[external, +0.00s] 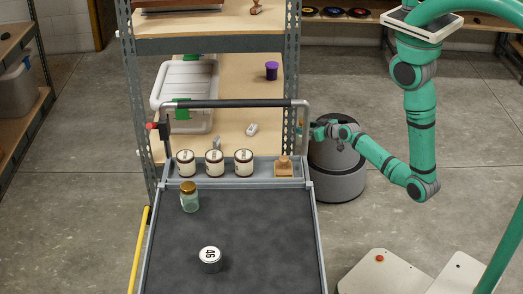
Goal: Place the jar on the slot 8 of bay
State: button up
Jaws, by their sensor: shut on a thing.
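A greenish glass jar (190,202) with a gold lid stands upright on the dark cart deck (260,225), near its back left. A round container (210,258) with a white top marked 46 stands further forward on the deck. A small purple jar (271,71) stands on the shelf bay (232,110) behind the cart. My gripper (317,131) is right of the bay, beside the right end of the cart handle, well away from the jar on the deck. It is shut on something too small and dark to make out. No slot numbers are readable.
The cart's back ledge holds several white tins (214,163) and a wooden stamp-like block (284,167). The cart handle (235,104) crosses before the bay. A white bin (184,95) fills the shelf's left; a small pale object (251,129) lies right of it.

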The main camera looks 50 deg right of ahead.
jog(key=w+a+r+n+y, duration=0.1)
jog(key=w+r+n+y, duration=0.1)
jog(key=r, duration=0.6)
jog(key=w+a+r+n+y, duration=0.1)
jog(key=w+a+r+y, duration=0.1)
jog(key=r, duration=0.7)
jog(key=a+f+n+g+y, duration=0.3)
jog(key=a+n+g+y, duration=0.7)
jog(key=a, duration=1.1)
jog(key=shift+n+t+h, duration=0.4)
jog(key=shift+t+h, duration=0.1)
jog(key=shift+t, duration=0.4)
jog(key=f, duration=0.6)
jog(key=w+f, duration=0.1)
jog(key=f, duration=0.2)
jog(key=shift+f, duration=0.1)
jog(key=o, duration=1.1)
jog(key=shift+s, duration=0.1)
jog(key=shift+o, duration=0.2)
jog(key=shift+d, duration=0.15)
jog(key=v, duration=1.2)
